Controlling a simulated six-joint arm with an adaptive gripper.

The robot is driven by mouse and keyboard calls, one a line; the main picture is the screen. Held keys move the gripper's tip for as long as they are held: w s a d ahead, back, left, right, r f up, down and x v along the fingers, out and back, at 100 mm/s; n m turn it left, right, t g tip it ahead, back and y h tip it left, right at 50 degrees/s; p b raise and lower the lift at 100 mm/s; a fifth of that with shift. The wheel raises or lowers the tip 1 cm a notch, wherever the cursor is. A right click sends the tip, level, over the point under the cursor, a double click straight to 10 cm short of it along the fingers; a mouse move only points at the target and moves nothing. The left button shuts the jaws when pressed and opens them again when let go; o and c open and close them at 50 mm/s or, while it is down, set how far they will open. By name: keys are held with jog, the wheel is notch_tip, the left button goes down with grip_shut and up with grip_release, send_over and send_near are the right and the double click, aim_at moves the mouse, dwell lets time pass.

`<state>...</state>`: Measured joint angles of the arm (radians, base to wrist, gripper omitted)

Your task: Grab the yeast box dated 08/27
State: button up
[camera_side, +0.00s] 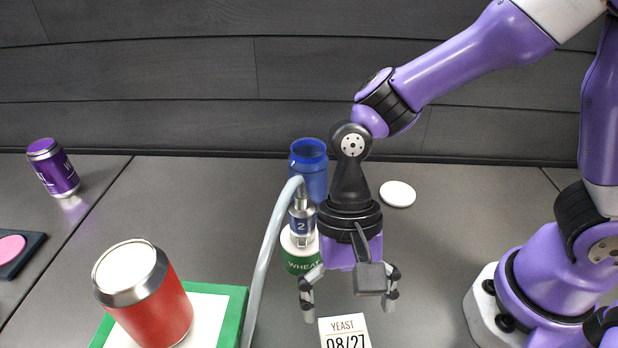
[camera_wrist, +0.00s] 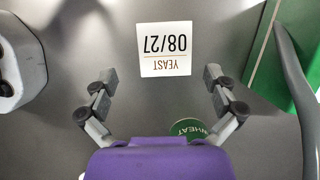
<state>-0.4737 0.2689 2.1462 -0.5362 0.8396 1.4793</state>
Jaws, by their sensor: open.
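The yeast box (camera_side: 344,332) has a white face printed "YEAST 08/27" and stands at the bottom edge of the side view, partly cut off. In the wrist view the yeast box (camera_wrist: 165,50) lies ahead of the fingers, its print upside down. My gripper (camera_side: 348,300) is open and empty, pointing down, close behind and above the box in the side view. In the wrist view my gripper (camera_wrist: 160,88) has its fingers spread wide, and the box lies roughly centred beyond the gap, apart from both fingertips.
A green "WHEAT" container (camera_side: 300,255) stands close behind my gripper, near a small "2" can (camera_side: 302,222) and a blue jar (camera_side: 309,165). A grey curved pipe (camera_side: 265,260) rises at left. A red can (camera_side: 150,300) stands on a green-edged board (camera_side: 238,300). A white disc (camera_side: 397,194) lies behind.

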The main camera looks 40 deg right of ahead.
aim_at(346, 336)
jog(key=x, duration=0.5)
jog(key=shift+a, duration=0.25)
jog(key=c, duration=1.2)
